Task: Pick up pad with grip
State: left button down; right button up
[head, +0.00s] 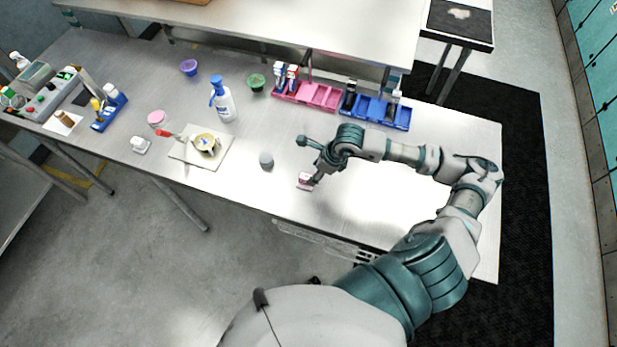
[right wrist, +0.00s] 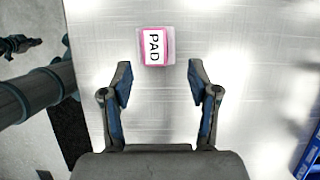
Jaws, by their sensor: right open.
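The pad (right wrist: 157,46) is a small pink block with a white label reading PAD. In the right wrist view it lies on the metal table just beyond the fingertips, roughly centred between them. In the head view the pad (head: 305,181) is near the table's front edge. My right gripper (right wrist: 159,78) is open and empty, its two fingers apart on either side below the pad. In the head view my right gripper (head: 312,178) is close beside the pad, and its fingers are small and hard to make out. My left gripper does not show clearly in the head view.
A grey round piece (head: 266,160) stands left of the pad. Pink (head: 319,97) and blue (head: 372,110) trays lie behind, with a spray bottle (head: 223,102) and a white board (head: 186,153) further left. The table right of the pad is clear.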

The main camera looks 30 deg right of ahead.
aim_at(309, 176)
jog(key=shift+w+a+f, duration=0.1)
jog(key=shift+a+f, duration=0.1)
jog(key=shift+a, duration=0.2)
jog(key=f, duration=0.1)
jog(key=w+a+f+p, duration=0.1)
jog(key=a+f, duration=0.1)
jog(key=shift+w, duration=0.25)
jog(key=shift+w+a+f, duration=0.1)
jog(key=shift+w+f, duration=0.05)
jog(key=shift+f, duration=0.3)
jog(key=shift+d, duration=0.35)
jog(key=shift+c, duration=0.5)
jog(key=shift+d, duration=0.25)
jog(key=c, duration=0.8)
jog(key=shift+f, duration=0.1)
grip_shut()
jog(key=shift+s+a, duration=0.2)
jog(key=shift+a, duration=0.1)
